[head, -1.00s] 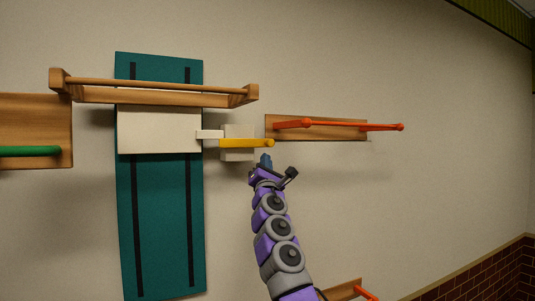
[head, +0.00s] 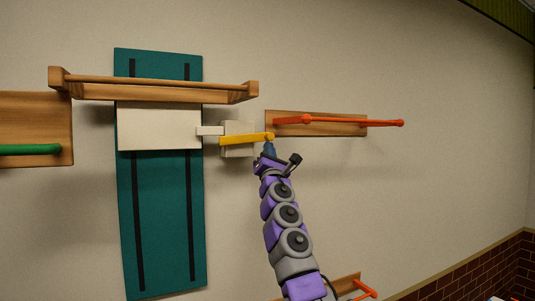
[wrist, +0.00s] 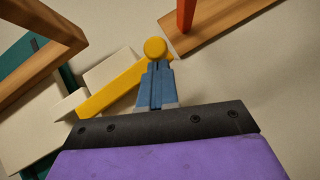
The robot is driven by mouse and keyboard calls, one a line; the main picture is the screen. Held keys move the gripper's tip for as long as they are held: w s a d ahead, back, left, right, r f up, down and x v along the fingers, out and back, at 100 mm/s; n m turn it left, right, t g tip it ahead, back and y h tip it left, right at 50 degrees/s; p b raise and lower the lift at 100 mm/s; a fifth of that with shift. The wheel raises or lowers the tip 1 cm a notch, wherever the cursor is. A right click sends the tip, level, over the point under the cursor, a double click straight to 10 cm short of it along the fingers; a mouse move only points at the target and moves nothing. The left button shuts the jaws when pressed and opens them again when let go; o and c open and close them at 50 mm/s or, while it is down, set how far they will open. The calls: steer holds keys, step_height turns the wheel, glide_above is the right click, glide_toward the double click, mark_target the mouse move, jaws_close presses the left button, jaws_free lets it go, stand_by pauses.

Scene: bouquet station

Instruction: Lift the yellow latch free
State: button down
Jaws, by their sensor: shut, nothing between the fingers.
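The yellow latch (head: 240,140) is a bar with a round knob at its right end. It lies across a small cream block (head: 237,152) on the wall, tilted slightly up to the right. In the wrist view the latch (wrist: 110,90) runs up to its knob (wrist: 155,48). My gripper (head: 269,146) is just below the knob end. In the wrist view my blue fingers (wrist: 156,75) are shut with nothing between them, and their tips are right under the knob. They appear to touch it.
A white panel (head: 158,128) with a cream tab (head: 209,131) sits on a teal board (head: 165,220) with dark tracks. A wooden rail (head: 150,87) is above. An orange bar (head: 350,122) on a wooden plate is close on the right. A green bar (head: 30,149) is at far left.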

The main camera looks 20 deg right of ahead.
mark_target(269, 134)
steer(key=r+n+y+p, duration=0.1)
steer(key=n+y, duration=0.2)
steer(key=r+n+t+y+p, duration=0.1)
steer(key=n+y+p, duration=0.1)
steer(key=n+y, duration=0.1)
steer(key=r+n+y+p, duration=0.1)
steer(key=n+y+p, duration=0.1)
steer(key=n, duration=0.2)
steer(key=shift+w+d+r+t+y, duration=0.1)
steer(key=shift+d+r+t+y, duration=0.3)
steer(key=r+n+g+y+p, duration=0.1)
steer(key=n+y+p, duration=0.1)
steer(key=n+p, duration=0.1)
steer(key=r+n+y+p, duration=0.1)
steer(key=n+y+p, duration=0.2)
steer(key=a+n+g+y+p, duration=0.1)
steer(key=n+y+p, duration=0.1)
steer(key=n+p, duration=0.1)
steer(key=shift+r+g+p, duration=0.3)
steer(key=shift+r+p, duration=0.1)
steer(key=shift+y, duration=0.4)
steer(key=shift+r, duration=0.2)
